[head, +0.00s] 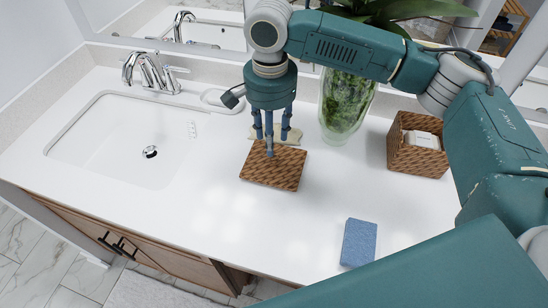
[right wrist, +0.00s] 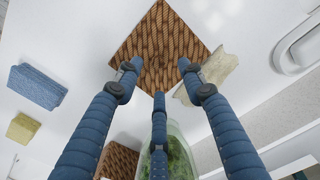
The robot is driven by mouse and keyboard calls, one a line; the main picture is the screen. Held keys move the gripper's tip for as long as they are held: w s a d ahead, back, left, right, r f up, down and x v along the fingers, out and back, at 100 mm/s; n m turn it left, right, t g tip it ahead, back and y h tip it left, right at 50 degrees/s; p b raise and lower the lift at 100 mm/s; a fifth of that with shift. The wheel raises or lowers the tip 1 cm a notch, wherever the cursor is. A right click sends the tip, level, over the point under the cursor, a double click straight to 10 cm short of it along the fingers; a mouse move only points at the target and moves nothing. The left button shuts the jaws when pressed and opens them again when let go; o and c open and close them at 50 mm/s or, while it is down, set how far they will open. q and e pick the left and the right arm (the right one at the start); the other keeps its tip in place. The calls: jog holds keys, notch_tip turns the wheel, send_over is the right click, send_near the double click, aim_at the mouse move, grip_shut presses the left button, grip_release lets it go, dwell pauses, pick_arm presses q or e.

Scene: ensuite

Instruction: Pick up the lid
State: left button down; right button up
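The lid (head: 272,172) is a flat brown woven square lying on the white counter, right of the sink. It also shows in the right wrist view (right wrist: 160,35), beyond the fingertips. My right gripper (head: 271,143) is over the lid's back part, pointing down. Its three blue fingers are spread apart, with nothing held between them in the right wrist view (right wrist: 158,84). Whether a fingertip touches the lid is hard to tell. A matching woven box (head: 417,160) stands open at the right, with a white item inside. My left gripper is not in view.
A glass vase (head: 345,105) with a plant stands behind the lid. A beige piece (head: 291,135) lies at the lid's back edge. A blue block (head: 358,242) lies at front right. The sink (head: 125,150) is at left. The counter between lid and blue block is clear.

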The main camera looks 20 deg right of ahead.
aim_at(274, 157)
jog(key=shift+s+f, duration=0.1)
jog(key=shift+f, duration=0.75)
jog(key=f, duration=0.2)
jog(key=d+f+p, duration=0.1)
jog(key=f, duration=0.1)
jog(key=shift+f, duration=0.7)
jog(key=shift+a+f, duration=0.1)
jog(key=shift+c, duration=1)
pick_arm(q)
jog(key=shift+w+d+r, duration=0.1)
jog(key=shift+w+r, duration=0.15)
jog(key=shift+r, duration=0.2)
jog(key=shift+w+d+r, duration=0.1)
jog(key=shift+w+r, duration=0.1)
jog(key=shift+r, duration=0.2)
pick_arm(e)
grip_shut()
